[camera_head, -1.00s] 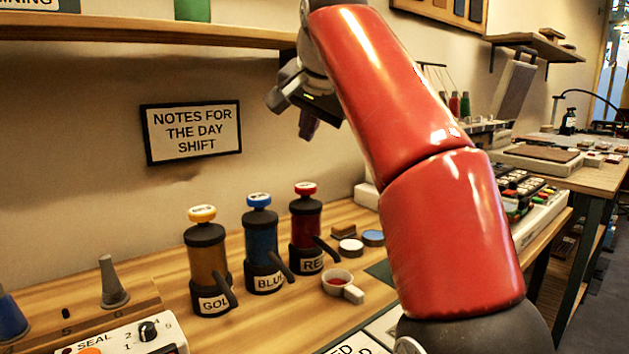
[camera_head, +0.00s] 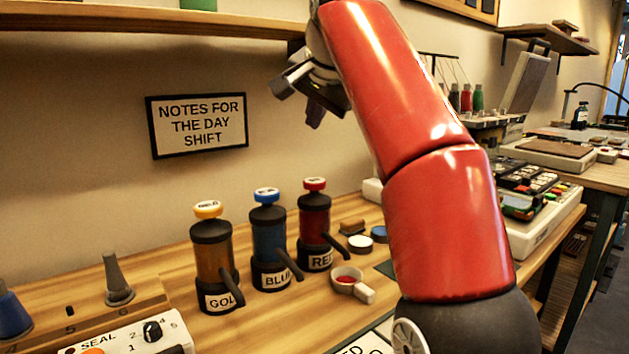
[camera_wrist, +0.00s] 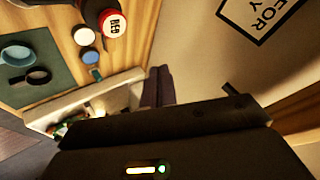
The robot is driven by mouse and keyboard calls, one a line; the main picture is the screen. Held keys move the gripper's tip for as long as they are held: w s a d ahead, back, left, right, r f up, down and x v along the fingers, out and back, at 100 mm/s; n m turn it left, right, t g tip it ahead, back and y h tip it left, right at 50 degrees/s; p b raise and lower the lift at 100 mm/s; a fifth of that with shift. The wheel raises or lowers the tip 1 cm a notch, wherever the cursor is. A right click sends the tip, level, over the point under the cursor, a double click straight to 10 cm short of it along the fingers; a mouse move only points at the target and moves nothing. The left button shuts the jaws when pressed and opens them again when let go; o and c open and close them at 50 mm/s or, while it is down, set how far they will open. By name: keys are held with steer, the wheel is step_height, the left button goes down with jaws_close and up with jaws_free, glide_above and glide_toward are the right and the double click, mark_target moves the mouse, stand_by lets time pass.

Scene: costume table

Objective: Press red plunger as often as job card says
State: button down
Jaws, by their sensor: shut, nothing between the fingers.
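The red plunger (camera_head: 315,183) is the cap on the dark-based bottle labelled RED, the rightmost of three pump bottles. Its neck shows below the cap, much as on the other two. In the wrist view the red cap (camera_wrist: 113,24) shows its lettering from above, at the upper left of my fingers. My gripper (camera_head: 315,115) is shut and empty, high above and clear of the bottles, near the wall. Its fingers show together in the wrist view (camera_wrist: 158,86). A white card (camera_head: 365,343) at the bottom edge is mostly cut off; I cannot read a number or tell whether it is the job card.
The blue bottle (camera_head: 267,240) and gold bottle (camera_head: 211,255) stand left of the red one. A small cup (camera_head: 349,284) with red contents sits in front. A framed wall sign (camera_head: 198,125) reads NOTES FOR THE DAY SHIFT. A shelf (camera_head: 150,25) hangs above.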

steer(key=b, duration=0.2)
glide_above(313, 179)
steer(key=s, duration=0.2)
steer(key=f, duration=0.6)
steer(key=shift+d+f, duration=0.2)
steer(key=shift+f+b, duration=0.7)
steer(key=shift+f, duration=0.05)
stand_by(0.8)
steer(key=shift+f, duration=0.4)
steer(key=shift+f+b, duration=0.85)
stand_by(0.7)
stand_by(0.3)
steer(key=shift+w+r+p, duration=0.1)
steer(key=shift+r+p, duration=1.15)
steer(key=shift+p, duration=0.05)
